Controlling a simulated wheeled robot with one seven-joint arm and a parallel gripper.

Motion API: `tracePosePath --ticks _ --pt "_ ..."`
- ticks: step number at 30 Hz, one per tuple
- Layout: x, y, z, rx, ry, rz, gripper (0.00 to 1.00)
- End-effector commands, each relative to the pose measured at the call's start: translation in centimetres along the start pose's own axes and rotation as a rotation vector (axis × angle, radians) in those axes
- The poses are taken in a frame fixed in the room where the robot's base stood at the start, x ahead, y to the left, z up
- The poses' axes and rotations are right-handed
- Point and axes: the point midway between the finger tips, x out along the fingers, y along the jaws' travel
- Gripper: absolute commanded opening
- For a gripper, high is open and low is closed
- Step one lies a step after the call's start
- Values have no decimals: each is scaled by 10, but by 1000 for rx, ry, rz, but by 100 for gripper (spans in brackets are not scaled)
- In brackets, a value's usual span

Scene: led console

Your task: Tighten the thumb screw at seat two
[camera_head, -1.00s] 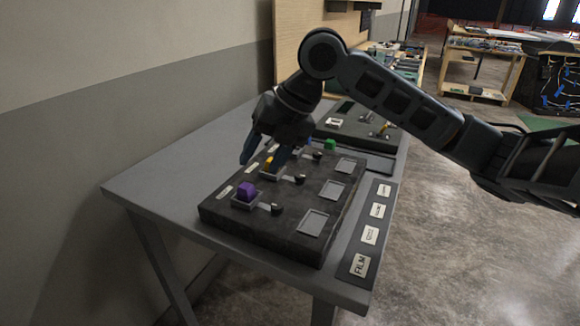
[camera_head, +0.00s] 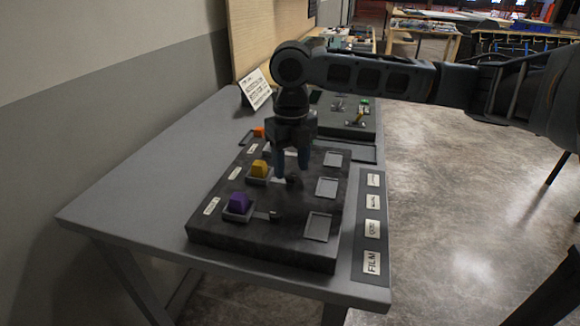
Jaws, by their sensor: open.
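The dark console (camera_head: 262,238) lies on the grey table, with a row of block seats and a small dark thumb screw beside each visible one. A purple block (camera_head: 238,203) sits in the nearest seat, with its thumb screw (camera_head: 275,215) to the right. A yellow block (camera_head: 259,168) sits in the second seat from the front; its thumb screw (camera_head: 293,182) is partly hidden. My gripper (camera_head: 292,168) points down with its fingers apart, close above or around that second screw; contact cannot be told. The seat numbers are not readable.
Empty square recesses (camera_head: 318,226) line the console's right side. A label strip (camera_head: 371,225) runs along the table's right edge. An orange block (camera_head: 259,132) shows farther back. A second panel (camera_head: 350,117) and a propped sign (camera_head: 256,88) stand behind. The table's left is clear.

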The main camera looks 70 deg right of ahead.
Motion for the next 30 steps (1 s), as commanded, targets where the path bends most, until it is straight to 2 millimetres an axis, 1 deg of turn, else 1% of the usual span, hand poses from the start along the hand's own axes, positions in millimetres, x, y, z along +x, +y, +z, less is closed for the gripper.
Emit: tracePosePath --ticks 3,6,14,30 --pt "11 0 0 1 0 1 53" --pt "15 0 0 1 0 0 53" --pt "16 0 0 0 -1 0 53" --pt "16 0 0 0 -1 1 1"
